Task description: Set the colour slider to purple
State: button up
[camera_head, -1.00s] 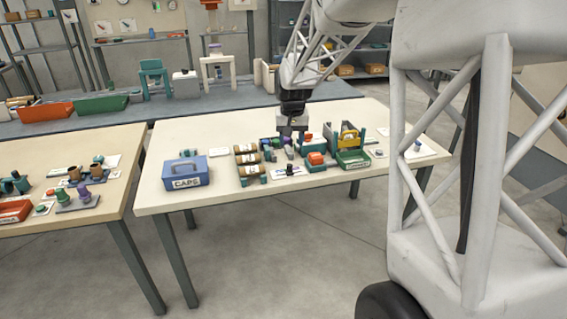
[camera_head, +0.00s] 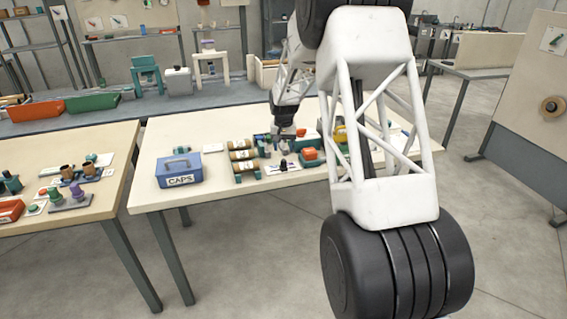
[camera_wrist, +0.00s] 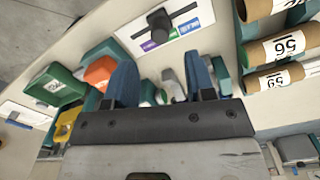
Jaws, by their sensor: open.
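The colour slider is a white card (camera_wrist: 205,14) with a black knob (camera_wrist: 158,20) on a dark rail, at the top of the wrist view. Purple (camera_wrist: 148,45), green (camera_wrist: 172,34) and blue (camera_wrist: 188,27) patches lie along the card. The knob stands near the middle of the rail; its exact setting is unclear. In the head view the black knob (camera_head: 283,164) shows at the table's front. My gripper (camera_wrist: 160,70) is open, its two blue fingers apart and empty, with the slider beyond the fingertips. In the head view my gripper (camera_head: 283,143) is over the table behind the slider.
Labelled brown rolls (camera_wrist: 275,50) lie beside the slider. An orange-topped block (camera_wrist: 99,72) and a green bin (camera_wrist: 55,85) stand on its other side. A blue CAPS box (camera_head: 179,170) stands at the table's left. My arm hides the table's right part in the head view.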

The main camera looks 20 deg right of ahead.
aim_at(284, 160)
jog(key=shift+w+f, duration=0.1)
jog(key=shift+f, duration=0.15)
jog(key=shift+f, duration=3.8)
grip_shut()
